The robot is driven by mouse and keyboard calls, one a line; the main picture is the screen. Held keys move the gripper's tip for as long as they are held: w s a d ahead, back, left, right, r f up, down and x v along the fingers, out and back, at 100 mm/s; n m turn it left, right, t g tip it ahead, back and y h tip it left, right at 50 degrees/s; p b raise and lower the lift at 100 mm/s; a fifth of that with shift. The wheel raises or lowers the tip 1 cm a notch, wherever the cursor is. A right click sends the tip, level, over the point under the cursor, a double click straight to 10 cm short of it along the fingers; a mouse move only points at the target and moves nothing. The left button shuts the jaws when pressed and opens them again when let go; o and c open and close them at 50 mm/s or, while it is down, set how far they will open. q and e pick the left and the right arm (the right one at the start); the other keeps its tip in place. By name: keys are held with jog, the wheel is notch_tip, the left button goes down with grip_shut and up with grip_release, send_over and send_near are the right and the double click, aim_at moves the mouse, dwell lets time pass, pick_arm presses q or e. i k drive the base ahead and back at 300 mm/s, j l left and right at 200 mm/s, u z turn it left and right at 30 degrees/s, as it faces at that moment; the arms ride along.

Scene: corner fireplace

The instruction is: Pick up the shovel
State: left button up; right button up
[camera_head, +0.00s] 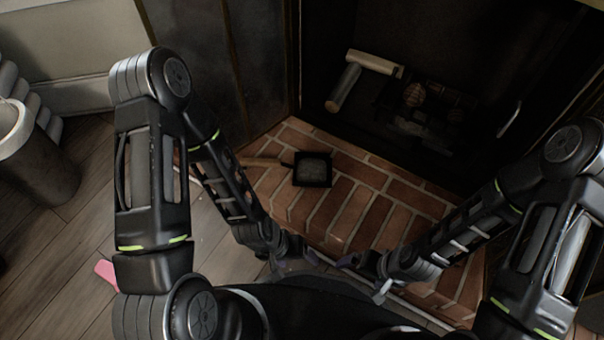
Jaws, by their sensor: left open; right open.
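The shovel (313,169) lies on the brick hearth in front of the fireplace, near the middle of the head view. Its pan is dark and square with a greyish inside. A thin wooden handle runs left from the pan, and its far end is hidden behind my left arm. My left gripper (308,258) is open, below the shovel in the picture and apart from it. My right gripper (350,261) is open close beside it, over the lower part of the hearth. Both are small and dark here, and I see nothing held in either.
The dark firebox holds logs (413,95) and a pale log-like piece (374,63). A grey bucket (38,160) stands on the wooden floor at left. A pink object (107,272) shows partly behind my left arm. The bricks (350,205) right of the shovel are clear.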

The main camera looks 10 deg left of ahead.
aim_at(311, 169)
jog(key=j+z, duration=0.55)
jog(key=i+z, duration=0.15)
jog(key=i, duration=0.05)
